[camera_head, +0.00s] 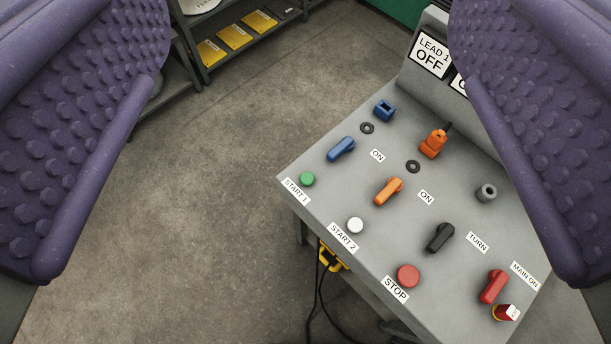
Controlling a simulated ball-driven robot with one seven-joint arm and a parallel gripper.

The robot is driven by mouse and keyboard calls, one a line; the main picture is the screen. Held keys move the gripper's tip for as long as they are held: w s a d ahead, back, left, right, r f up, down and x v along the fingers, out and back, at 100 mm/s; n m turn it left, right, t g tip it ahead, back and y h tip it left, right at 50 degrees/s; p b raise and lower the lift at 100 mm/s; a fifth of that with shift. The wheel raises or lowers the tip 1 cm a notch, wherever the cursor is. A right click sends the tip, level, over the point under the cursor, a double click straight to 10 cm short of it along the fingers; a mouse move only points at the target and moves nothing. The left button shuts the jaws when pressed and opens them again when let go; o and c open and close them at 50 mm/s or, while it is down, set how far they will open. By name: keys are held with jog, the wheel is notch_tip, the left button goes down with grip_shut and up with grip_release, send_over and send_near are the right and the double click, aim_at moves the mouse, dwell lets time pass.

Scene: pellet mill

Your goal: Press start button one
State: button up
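The start button one is a small round green button (307,179) near the left corner of the grey control panel (325,200), beside the label START 1 (295,191). My gripper (285,280) shows as two purple studded fingers at the left and right picture edges. They are wide apart with nothing between them. The panel lies beyond the fingers, and the right finger covers part of its right side. The green button is in clear view between the fingers, apart from both.
A white START 2 button (355,225) and a red STOP button (408,275) sit along the same edge. Blue (341,149), orange (388,191), black (439,237) and red (493,286) switches stand up nearby. A shelf (240,45) stands at the back. Left floor is free.

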dwell(0.3)
grip_shut()
dwell(1.6)
